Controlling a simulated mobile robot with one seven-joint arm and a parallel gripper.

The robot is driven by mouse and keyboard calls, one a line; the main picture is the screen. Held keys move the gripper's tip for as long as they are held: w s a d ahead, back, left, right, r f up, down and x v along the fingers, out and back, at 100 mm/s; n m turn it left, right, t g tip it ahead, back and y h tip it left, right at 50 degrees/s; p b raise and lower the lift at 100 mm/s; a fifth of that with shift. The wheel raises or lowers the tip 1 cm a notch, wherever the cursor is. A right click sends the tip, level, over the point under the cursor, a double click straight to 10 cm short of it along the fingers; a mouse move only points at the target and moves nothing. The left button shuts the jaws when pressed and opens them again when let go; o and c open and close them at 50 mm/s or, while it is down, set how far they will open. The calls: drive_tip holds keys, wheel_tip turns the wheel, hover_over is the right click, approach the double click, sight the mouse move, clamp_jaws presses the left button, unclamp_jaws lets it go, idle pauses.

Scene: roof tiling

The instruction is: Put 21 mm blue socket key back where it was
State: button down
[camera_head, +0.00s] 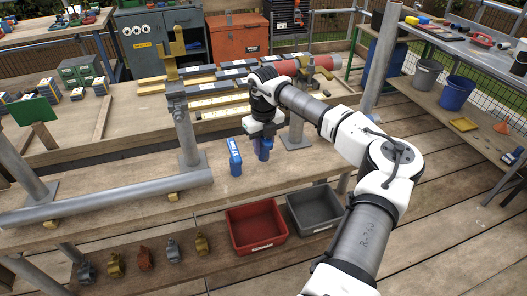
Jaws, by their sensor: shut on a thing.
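My gripper (262,137) is above the wooden bench near its front edge, pointing down. It is shut on a small blue piece, which looks like the blue socket key (264,152); its size marking cannot be read. The arm and the gripper body hide its upper part. I cannot tell whether its lower end touches the bench. A separate blue block (235,157) with a white label stands on the bench just left of the gripper, slightly tilted in the picture.
A grey upright post (188,135) rises left of the gripper. A red bin (256,224) and a grey bin (315,209) sit below the bench's front edge. Yellow and dark long bars (220,101) lie behind. Several clamps (145,257) line the lower front.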

drive_tip(key=shift+f, duration=1.7)
drive_tip(key=shift+f, duration=0.2)
drive_tip(key=c, duration=1)
unclamp_jaws()
drive_tip(key=shift+c, duration=0.2)
wheel_tip(320, 180, up, 12)
drive_tip(key=shift+r+b, duration=0.25)
drive_tip(key=shift+b, duration=0.8)
